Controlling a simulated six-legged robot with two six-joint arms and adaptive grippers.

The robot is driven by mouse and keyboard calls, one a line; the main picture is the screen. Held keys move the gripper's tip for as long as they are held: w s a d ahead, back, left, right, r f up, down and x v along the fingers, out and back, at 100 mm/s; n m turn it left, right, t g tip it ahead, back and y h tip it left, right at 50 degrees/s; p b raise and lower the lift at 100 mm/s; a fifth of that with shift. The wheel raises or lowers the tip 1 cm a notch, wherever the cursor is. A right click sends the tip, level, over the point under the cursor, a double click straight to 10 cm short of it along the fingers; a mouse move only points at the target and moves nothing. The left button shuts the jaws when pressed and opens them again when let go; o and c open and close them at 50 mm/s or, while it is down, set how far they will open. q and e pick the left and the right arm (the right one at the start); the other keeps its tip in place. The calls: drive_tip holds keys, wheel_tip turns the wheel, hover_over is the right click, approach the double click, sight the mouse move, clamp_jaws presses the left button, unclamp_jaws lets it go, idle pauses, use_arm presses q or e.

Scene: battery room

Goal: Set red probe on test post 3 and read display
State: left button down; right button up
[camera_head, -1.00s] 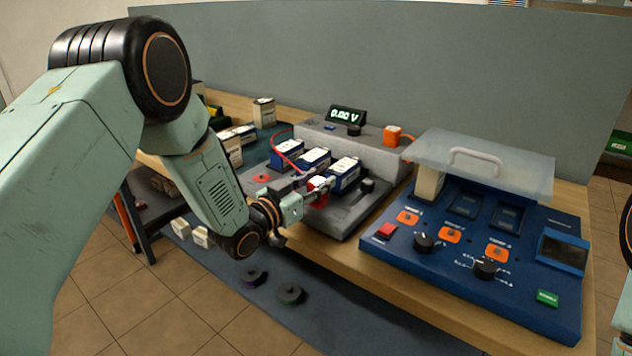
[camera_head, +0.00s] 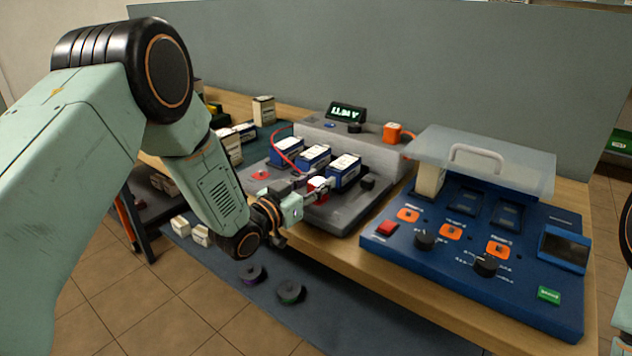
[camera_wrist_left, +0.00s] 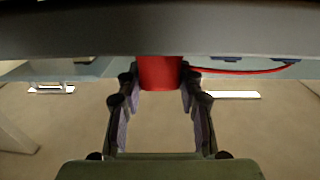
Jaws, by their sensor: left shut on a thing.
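My left gripper (camera_head: 322,190) is shut on the red probe at the front of the grey test stand (camera_head: 335,222). Little of the probe shows in the head view. In the left wrist view the red probe (camera_wrist_left: 160,73) sits between the fingers, with a red cable running right from it. The gripper hides the probe's tip, so I cannot see which post it touches. The display (camera_head: 345,113) on the stand's rear ledge is lit with a nonzero reading. It seems to start with 11, and the last digits are blurred. My right gripper is out of view.
Blue-and-white batteries (camera_head: 313,157) stand in a row on the stand, close to the gripper. An orange block (camera_head: 392,133) sits on the rear ledge. A blue control panel (camera_head: 470,265) with a clear, handled cover (camera_head: 485,158) fills the bench's right side. Spools (camera_head: 290,291) lie below on a mat.

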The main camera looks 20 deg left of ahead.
use_arm(q)
drive_tip(key=shift+f, duration=0.25)
drive_tip(key=c, duration=1.1)
unclamp_jaws()
drive_tip(key=shift+c, duration=0.2)
drive_tip(key=p+v, duration=0.5)
drive_tip(key=v, duration=0.6)
drive_tip(key=shift+f, duration=0.1)
